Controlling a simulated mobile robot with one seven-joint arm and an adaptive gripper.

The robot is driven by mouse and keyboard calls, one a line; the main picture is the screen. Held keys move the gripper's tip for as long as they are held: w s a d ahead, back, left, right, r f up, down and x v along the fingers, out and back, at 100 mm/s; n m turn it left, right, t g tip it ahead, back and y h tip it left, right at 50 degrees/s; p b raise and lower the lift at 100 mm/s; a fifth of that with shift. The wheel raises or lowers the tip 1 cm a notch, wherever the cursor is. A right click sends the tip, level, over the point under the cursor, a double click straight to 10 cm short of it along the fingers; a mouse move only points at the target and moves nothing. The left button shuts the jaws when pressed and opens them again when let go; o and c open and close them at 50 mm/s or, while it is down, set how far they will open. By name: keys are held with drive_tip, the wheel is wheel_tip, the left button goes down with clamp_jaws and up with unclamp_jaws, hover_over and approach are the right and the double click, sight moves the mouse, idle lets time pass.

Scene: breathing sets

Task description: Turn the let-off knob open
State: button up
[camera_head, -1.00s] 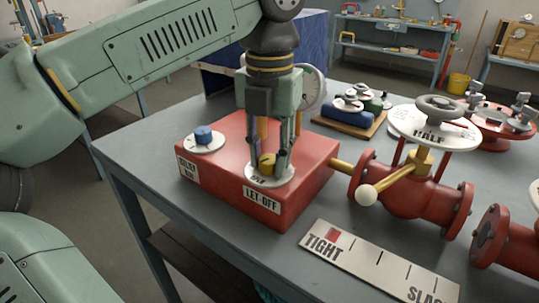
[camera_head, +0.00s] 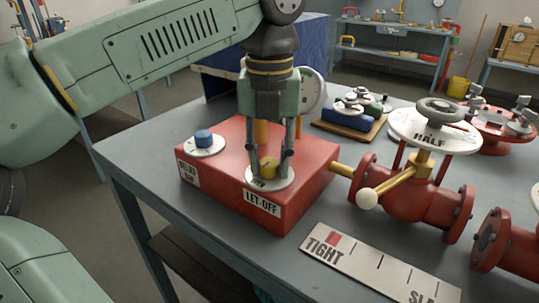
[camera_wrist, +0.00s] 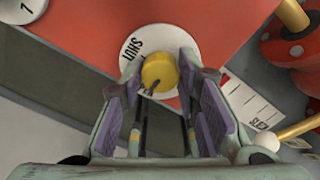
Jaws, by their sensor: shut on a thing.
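The let-off knob (camera_head: 269,169) is a short yellow knob on a round white dial (camera_head: 287,180) on top of the red box (camera_head: 225,160). The LET-OFF label (camera_head: 262,203) is on the front face below it. My gripper (camera_head: 270,162) points straight down with its fingers on either side of the knob, shut on it. In the wrist view the knob (camera_wrist: 159,72) sits between the fingertips, with a dark mark on its lower part. The word SHUT (camera_wrist: 132,50) shows on the dial left of the knob. The fingers hide part of the dial.
A blue knob (camera_head: 204,137) on another white dial stands at the box's back left. A pipe with a brass lever (camera_head: 395,186) and a handwheel (camera_head: 443,109) is at the right. A TIGHT scale plate (camera_head: 370,262) lies in front. A round gauge (camera_head: 312,92) stands behind my gripper.

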drive_tip(key=o, duration=1.2)
drive_tip(key=shift+c, duration=0.2)
